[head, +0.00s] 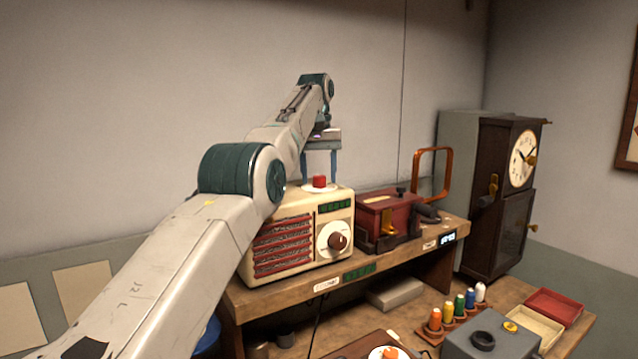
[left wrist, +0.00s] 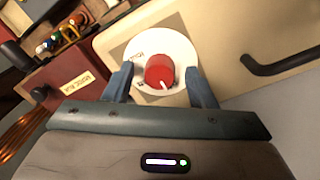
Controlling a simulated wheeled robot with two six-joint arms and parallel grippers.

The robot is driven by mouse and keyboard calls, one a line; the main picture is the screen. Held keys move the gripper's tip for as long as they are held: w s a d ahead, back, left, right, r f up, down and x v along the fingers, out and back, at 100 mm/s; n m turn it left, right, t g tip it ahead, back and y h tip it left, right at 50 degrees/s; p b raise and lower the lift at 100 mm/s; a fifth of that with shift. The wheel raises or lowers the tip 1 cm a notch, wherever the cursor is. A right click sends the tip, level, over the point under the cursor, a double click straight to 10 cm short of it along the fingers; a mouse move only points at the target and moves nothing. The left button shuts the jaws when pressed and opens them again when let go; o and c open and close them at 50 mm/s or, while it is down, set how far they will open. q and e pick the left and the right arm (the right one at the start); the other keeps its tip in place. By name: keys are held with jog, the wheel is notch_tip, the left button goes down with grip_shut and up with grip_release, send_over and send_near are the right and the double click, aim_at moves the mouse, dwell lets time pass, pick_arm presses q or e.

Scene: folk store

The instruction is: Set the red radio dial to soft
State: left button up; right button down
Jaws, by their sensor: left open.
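The red radio dial (head: 319,181) is a red knob on a white disc on top of the cream radio (head: 300,235). My left gripper (head: 319,166) is above the dial, pointing down, with its blue fingers apart. In the left wrist view the red knob (left wrist: 159,70) lies between the two open fingers (left wrist: 160,86), with a gap on each side. The knob's white pointer mark faces the lower edge of that view. Small lettering on the disc is too small to read. My right gripper is not in view.
A brown knob on a white disc (head: 334,240) is on the radio's front. A dark red box (head: 388,220) with a brass lever stands right of the radio on the shelf. A tall clock (head: 500,195) stands farther right. Several thread spools (head: 458,307) are on the bench below.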

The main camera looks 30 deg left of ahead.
pick_arm(q)
jog(key=c, duration=1)
jog(key=shift+o, duration=0.2)
